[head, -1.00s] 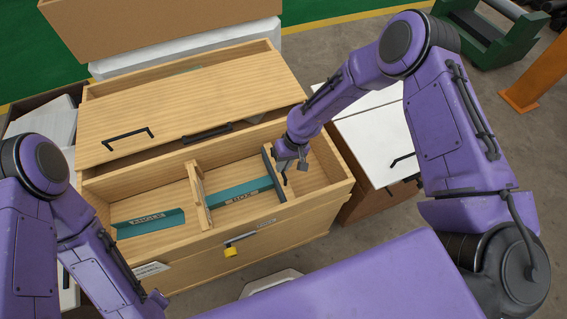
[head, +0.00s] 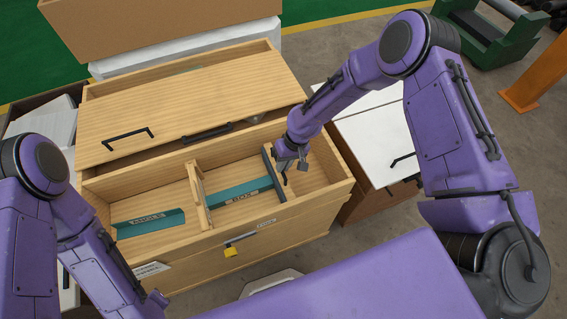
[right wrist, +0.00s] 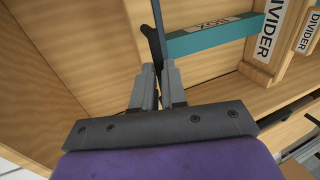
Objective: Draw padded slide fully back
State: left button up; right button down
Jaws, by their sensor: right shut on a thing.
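A dark upright plate (head: 268,167) stands in the open wooden drawer, at the right end of a teal bar (head: 228,193) labelled BOX. It looks like the slide; I cannot make out its padding. My right gripper (head: 287,167) is over the drawer's right part, shut on the plate's thin edge. In the right wrist view the dark plate (right wrist: 156,35) runs up from between the closed fingers (right wrist: 158,75), and the teal bar (right wrist: 215,36) lies to its right. The fingers hide the plate's near end. My left gripper is out of view; only its arm shows at lower left.
A wooden divider (head: 199,195) crosses the drawer, with a teal ANGLE piece (head: 150,222) left of it. A wooden panel (head: 180,105) with dark handles covers the back. A white-topped cabinet (head: 375,145) stands at right.

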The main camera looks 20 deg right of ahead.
dwell(0.4)
jog(key=d, duration=1.3)
jog(key=shift+w+d, duration=0.35)
jog(key=shift+r, duration=0.1)
jog(key=c, duration=1.2)
grip_release()
jog(key=shift+d, duration=0.15)
jog(key=shift+o, duration=0.2)
jog(key=shift+s, duration=0.15)
